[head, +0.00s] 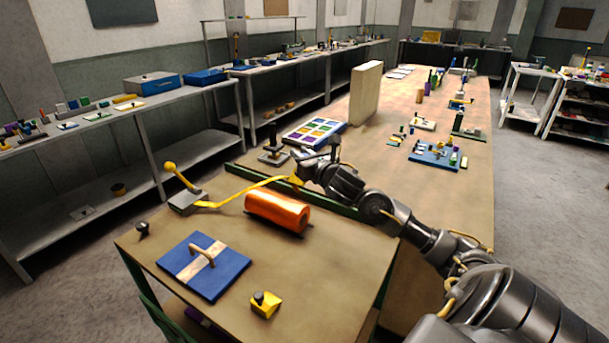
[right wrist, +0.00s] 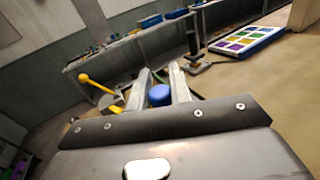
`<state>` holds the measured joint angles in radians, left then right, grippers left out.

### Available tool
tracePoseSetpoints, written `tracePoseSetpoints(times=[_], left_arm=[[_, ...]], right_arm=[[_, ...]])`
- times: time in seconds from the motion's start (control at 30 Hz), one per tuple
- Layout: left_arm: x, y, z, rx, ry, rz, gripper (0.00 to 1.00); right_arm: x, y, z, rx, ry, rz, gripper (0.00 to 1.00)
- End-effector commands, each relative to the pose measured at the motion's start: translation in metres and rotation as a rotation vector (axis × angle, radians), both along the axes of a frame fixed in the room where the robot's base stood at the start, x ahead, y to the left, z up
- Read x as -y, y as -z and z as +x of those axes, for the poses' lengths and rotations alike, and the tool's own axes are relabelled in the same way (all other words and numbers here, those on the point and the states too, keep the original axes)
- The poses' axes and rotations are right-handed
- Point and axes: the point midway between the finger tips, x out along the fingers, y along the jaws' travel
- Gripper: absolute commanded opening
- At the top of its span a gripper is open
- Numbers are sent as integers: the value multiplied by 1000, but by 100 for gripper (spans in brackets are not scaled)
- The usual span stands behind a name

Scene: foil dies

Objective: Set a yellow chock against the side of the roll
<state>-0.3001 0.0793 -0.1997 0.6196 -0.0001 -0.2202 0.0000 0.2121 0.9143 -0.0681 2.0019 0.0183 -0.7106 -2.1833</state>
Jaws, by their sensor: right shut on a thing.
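The orange roll (head: 278,210) lies on its side on the near table in the head view. My right gripper (head: 302,176) is just beyond the roll, above the table. In the right wrist view its fingers (right wrist: 160,88) are shut on a blue rounded knob (right wrist: 159,95). In the head view a yellow piece (head: 296,180) shows under the fingertips, apparently a chock; the fingers hide most of it. Whether it touches the roll cannot be told. Another yellow chock (head: 265,305) with a dark knob stands near the table's front edge, apart from the roll. My left gripper is out of view.
A blue plate with a handle (head: 222,275) lies front left. A coloured-square tray (head: 315,132) lies behind.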

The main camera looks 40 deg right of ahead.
Motion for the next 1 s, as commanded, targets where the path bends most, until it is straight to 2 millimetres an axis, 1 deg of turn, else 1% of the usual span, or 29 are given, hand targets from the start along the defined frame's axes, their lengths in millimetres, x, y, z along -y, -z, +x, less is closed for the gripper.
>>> tracePoseSetpoints(times=[0.03,0.07,0.1,0.2,0.33,0.43,0.63,0.7,0.83,0.9,1.0], left_arm=[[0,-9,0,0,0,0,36],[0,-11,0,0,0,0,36],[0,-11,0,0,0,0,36],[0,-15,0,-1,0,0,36],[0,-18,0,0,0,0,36],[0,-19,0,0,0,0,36],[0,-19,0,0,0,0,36],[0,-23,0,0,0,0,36],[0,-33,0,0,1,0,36],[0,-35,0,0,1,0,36],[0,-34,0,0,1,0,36]], right_arm=[[11,2,9,-1,4,4,0],[17,5,14,-1,4,4,0],[22,17,19,-3,3,5,0],[33,36,29,-2,1,4,0],[43,53,37,0,1,2,0],[47,59,41,0,-1,1,0],[49,64,43,0,-1,0,0],[52,70,45,-2,-1,2,0],[51,88,45,-1,-1,4,0],[51,94,45,0,-1,2,0],[51,98,44,1,-1,1,0]])
